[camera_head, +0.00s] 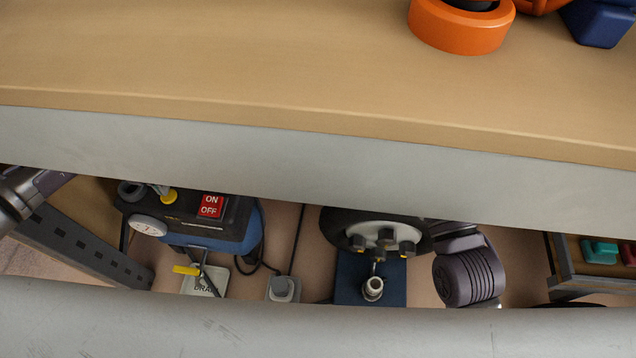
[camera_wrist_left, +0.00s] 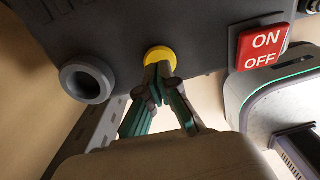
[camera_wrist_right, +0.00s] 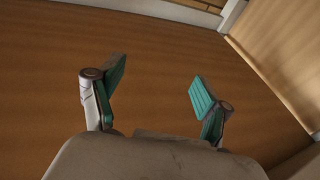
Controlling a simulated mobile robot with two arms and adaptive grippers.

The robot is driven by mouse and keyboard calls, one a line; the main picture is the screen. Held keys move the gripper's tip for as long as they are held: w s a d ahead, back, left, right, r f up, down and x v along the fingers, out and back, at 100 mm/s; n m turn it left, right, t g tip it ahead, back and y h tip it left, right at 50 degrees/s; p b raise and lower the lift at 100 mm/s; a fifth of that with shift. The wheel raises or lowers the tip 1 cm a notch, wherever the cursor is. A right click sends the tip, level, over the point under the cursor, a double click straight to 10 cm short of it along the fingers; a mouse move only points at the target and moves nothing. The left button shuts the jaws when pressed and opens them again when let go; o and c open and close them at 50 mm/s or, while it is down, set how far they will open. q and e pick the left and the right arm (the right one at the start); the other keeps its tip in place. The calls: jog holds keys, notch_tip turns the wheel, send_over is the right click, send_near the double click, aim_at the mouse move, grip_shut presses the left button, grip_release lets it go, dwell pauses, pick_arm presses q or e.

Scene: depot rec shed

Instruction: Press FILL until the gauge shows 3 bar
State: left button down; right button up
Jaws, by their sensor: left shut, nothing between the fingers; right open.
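The dark-topped blue compressor (camera_head: 236,228) stands below the shelf in the head view. A yellow button (camera_head: 170,198) is on its panel, and it also shows in the left wrist view (camera_wrist_left: 158,53). No FILL label is readable. The small white round gauge (camera_head: 148,227) is on its front; its reading is too small to tell. My left gripper (camera_wrist_left: 163,72) is shut and empty, its tips at the yellow button, seemingly touching it; how far the button is pressed cannot be told. My right gripper (camera_wrist_right: 158,82) is open and empty over a brown wooden surface.
A red ON/OFF switch (camera_head: 211,206) sits right of the button. A grey round port (camera_wrist_left: 87,80) is left of it. A yellow lever (camera_head: 187,269) is by the DRAIN plate (camera_head: 205,283). A wheel hub (camera_head: 383,240) stands right. A wooden shelf (camera_head: 250,60) blocks the upper view.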

jog(key=shift+w+f+g, duration=0.1)
jog(key=shift+f+g, duration=0.3)
jog(key=shift+f, duration=0.1)
pick_arm(q)
jog(key=shift+f, duration=0.5)
jog(key=shift+f+b, duration=0.75)
jog(key=shift+f, duration=0.1)
pick_arm(e)
jog(key=shift+s+r+t+y, duration=0.8)
jog(key=shift+s+r+t, duration=0.65)
jog(key=shift+r+t, duration=1.5)
pick_arm(q)
notch_tip(320, 180, up, 3)
jog(key=shift+f+p, duration=0.2)
jog(key=shift+p, duration=0.85)
pick_arm(e)
jog(key=w+f+g+h, duration=0.2)
jog(key=w+f+g, duration=0.1)
jog(key=f+g, duration=0.4)
jog(key=shift+f, duration=0.3)
pick_arm(q)
jog(key=shift+r, duration=0.1)
pick_arm(e)
jog(key=shift+d, duration=0.1)
